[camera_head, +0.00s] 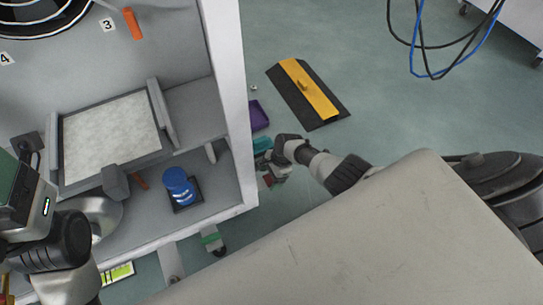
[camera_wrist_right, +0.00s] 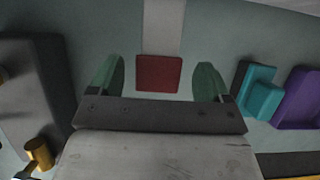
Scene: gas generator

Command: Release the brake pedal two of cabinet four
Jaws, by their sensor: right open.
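A red brake pedal (camera_wrist_right: 158,73) sits at the end of a pale bar (camera_wrist_right: 163,25) in the right wrist view. My right gripper (camera_wrist_right: 160,82) is open, with one green fingertip on each side of the pedal and a gap to both. In the head view the right gripper (camera_head: 275,172) is low beside the cabinet's (camera_head: 232,100) right corner, and the red pedal (camera_head: 267,181) is partly hidden by it. Another pedal with a green part (camera_head: 211,239) is at the cabinet's front edge. My left arm is at the left edge; its fingers cannot be made out.
A teal box (camera_wrist_right: 260,92) and a purple tray (camera_wrist_right: 300,98) are right of the gripper. A black and yellow plate (camera_head: 308,92) lies on the floor. A blue container (camera_head: 179,186) stands inside the cabinet. Dark cables (camera_head: 440,45) hang at top right. The floor between is open.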

